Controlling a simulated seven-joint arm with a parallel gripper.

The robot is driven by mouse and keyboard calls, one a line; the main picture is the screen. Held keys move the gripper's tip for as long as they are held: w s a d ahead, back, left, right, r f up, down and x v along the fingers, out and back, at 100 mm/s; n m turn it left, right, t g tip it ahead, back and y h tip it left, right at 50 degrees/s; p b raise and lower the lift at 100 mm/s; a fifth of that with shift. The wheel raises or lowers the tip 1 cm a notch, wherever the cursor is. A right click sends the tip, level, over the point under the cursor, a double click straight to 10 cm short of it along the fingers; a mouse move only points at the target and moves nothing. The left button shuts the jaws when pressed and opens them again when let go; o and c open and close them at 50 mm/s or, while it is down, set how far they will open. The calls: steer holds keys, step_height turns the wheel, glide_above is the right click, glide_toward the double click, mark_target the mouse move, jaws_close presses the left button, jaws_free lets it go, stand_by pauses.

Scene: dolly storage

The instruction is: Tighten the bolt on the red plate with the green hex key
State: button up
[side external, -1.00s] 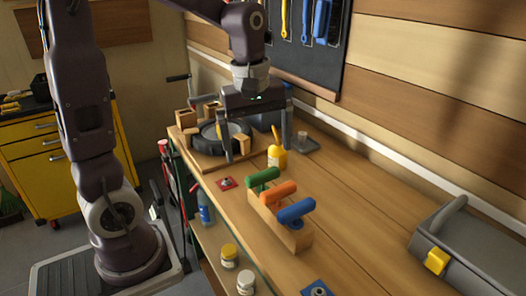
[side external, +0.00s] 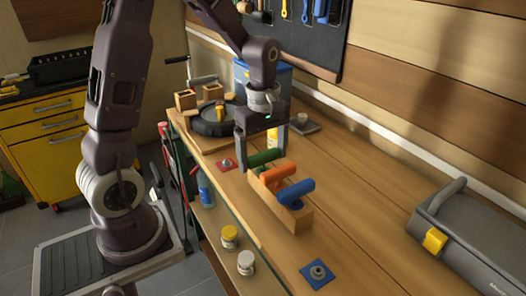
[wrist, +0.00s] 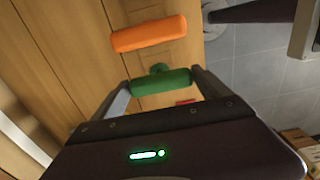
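The green hex key's handle (side external: 264,157) lies at the far end of a wooden holder (side external: 297,218), with the orange handle and blue handle beside it. My gripper (side external: 262,154) is open above this end, with its fingers on either side of the green handle. In the wrist view the green handle (wrist: 160,82) lies between the open fingers; I cannot tell whether they touch it. The red plate (side external: 220,168) with its bolt (side external: 227,162) lies on the bench left of the holder. Only a sliver of the red plate (wrist: 187,102) shows in the wrist view.
The orange handle (side external: 278,173) and blue handle (side external: 296,191) stand close by. A blue plate (side external: 329,279) with a bolt lies at the near edge. A grey toolbox (side external: 465,235) stands at the right. The bench between is clear. A round black object (side external: 212,124) sits behind.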

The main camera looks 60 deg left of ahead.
steer(key=c, duration=1)
steer(key=shift+r, duration=1.55)
steer(key=shift+c, duration=0.3)
steer(key=shift+r, duration=2.25)
